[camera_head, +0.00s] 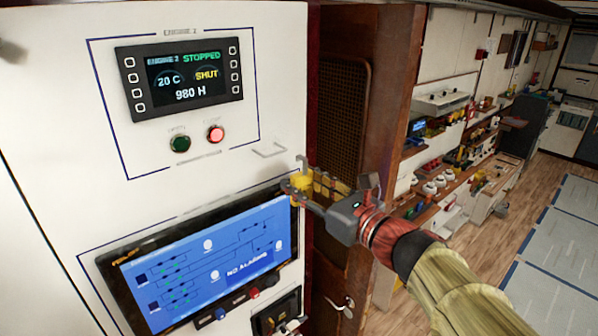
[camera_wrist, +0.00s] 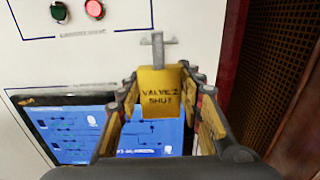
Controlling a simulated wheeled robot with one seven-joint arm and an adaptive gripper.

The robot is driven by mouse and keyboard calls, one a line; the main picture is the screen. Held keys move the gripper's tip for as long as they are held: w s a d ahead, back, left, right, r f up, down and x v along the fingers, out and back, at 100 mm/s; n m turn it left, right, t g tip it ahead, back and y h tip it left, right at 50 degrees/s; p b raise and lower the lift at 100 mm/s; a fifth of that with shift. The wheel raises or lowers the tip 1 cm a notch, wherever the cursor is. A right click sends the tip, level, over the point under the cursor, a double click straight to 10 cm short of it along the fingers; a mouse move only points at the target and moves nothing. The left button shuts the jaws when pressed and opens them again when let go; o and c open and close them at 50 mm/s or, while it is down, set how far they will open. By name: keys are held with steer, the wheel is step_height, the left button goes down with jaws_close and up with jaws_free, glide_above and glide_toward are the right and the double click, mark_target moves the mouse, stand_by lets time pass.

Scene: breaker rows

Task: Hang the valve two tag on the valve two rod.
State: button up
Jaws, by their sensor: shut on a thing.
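The valve two tag is a yellow plate lettered "VALVE 2 SHUT" in the wrist view (camera_wrist: 161,93). It stands upright between my two fingertips (camera_wrist: 166,85), and my gripper is shut on it. In the head view my gripper (camera_head: 303,186) holds the yellow tag (camera_head: 301,182) in front of the white cabinet's right edge. A grey cross-shaped metal piece (camera_wrist: 158,43) shows just above the tag. I cannot tell whether it belongs to the tag or to the wall. A thin pale bracket-like piece (camera_head: 268,149) sits on the cabinet, left of my gripper. I cannot make out for certain which piece is the valve two rod.
The white cabinet (camera_head: 60,130) carries an engine display (camera_head: 185,78), a green and a red button (camera_head: 215,133), and a blue diagram screen (camera_head: 205,265) below. A brown wooden door with a mesh panel (camera_head: 343,120) stands right of it. A cluttered bench lies farther right.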

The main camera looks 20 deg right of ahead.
steer(key=shift+b+x, duration=0.35)
steer(key=shift+x, duration=4)
steer(key=shift+w+f, duration=0.1)
steer(key=shift+f, duration=0.15)
steer(key=shift+f+b, duration=0.35)
steer(key=shift+b, duration=0.45)
steer(key=o, duration=1.2)
